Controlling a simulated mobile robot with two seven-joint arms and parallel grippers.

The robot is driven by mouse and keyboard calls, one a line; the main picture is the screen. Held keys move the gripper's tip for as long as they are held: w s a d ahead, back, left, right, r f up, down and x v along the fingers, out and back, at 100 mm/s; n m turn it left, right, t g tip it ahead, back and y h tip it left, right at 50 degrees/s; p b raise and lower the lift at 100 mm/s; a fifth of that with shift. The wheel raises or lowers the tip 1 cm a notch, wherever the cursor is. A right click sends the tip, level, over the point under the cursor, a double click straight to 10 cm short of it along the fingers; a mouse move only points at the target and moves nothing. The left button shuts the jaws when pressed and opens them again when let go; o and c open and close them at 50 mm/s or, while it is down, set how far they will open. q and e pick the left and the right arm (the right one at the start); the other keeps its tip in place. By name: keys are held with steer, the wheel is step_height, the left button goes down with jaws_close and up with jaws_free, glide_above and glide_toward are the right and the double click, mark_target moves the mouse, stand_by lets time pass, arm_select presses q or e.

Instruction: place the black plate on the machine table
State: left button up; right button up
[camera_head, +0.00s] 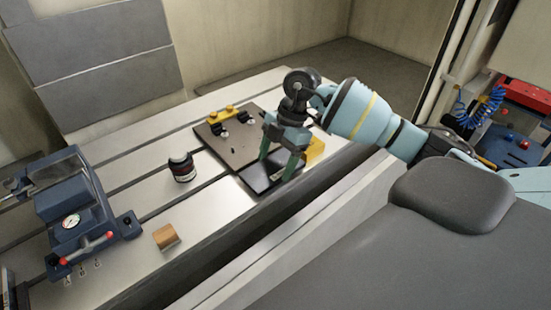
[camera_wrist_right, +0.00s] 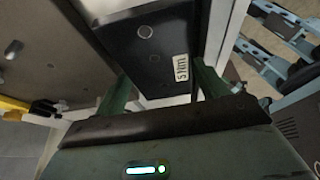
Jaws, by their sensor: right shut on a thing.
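The black plate (camera_head: 258,178) is at the front right of the light, slotted machine table (camera_head: 215,200). My right gripper (camera_head: 279,172) comes down over it from above, with a green finger on either side, and is shut on it. In the right wrist view the plate (camera_wrist_right: 155,48) lies between the two fingers (camera_wrist_right: 162,90), with a small white label and round holes on its face. I cannot tell whether the plate rests on the table or hangs just above it. My left gripper is out of view.
A yellow block (camera_head: 316,150) is to the gripper's right.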

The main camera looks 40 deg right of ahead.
mark_target(284, 161)
steer(key=shift+f, duration=0.45)
stand_by(0.3)
steer(key=o, duration=1.5)
steer(key=shift+s, duration=0.1)
steer(key=v, duration=0.6)
steer(key=shift+d+r, duration=0.1)
steer(key=shift+r, duration=0.2)
steer(key=shift+d+r, duration=0.25)
steer(key=shift+r, duration=0.3)
